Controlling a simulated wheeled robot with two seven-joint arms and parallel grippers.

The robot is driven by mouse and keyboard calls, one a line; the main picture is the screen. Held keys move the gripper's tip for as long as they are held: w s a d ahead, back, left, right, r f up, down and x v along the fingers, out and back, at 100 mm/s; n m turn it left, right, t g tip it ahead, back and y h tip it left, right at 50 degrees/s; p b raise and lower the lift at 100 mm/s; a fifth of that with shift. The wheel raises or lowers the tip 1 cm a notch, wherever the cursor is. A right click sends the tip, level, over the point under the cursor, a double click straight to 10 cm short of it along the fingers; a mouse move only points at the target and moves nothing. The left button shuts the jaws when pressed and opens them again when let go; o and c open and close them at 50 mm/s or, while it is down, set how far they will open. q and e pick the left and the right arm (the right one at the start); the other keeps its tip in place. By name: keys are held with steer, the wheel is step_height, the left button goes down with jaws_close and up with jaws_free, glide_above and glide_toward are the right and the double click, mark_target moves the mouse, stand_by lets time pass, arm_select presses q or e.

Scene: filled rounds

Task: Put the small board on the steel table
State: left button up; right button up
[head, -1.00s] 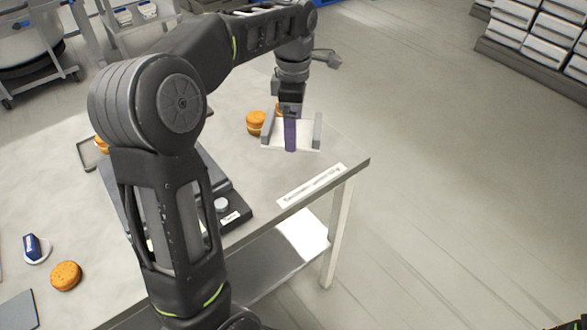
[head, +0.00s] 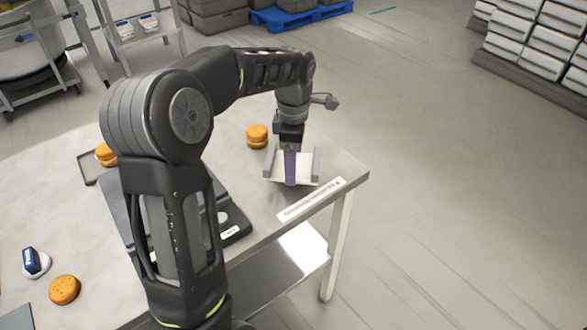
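A small whitish board (head: 303,171) with grey raised pieces along its left and right sides shows near the right end of the table. A purple strip runs down its middle, below the dark wrist. My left gripper (head: 290,160) is at this board and appears shut on it, though the fingertips are hard to make out. The board appears to be over the steel table (head: 345,172), close to its front right corner. I cannot tell whether it touches the top. My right gripper is not in view.
Orange filled rounds stand behind the board (head: 257,136), at left (head: 105,154) and at lower left (head: 65,290). A blue-and-white item (head: 35,262) lies at left. A dark device (head: 238,222) is partly behind my arm. A label (head: 312,200) marks the front edge.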

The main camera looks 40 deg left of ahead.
arm_select(q)
steer(key=shift+f, duration=1.9)
steer(key=shift+f, duration=0.1)
steer(key=o, duration=1.1)
step_height(320, 180, up, 12)
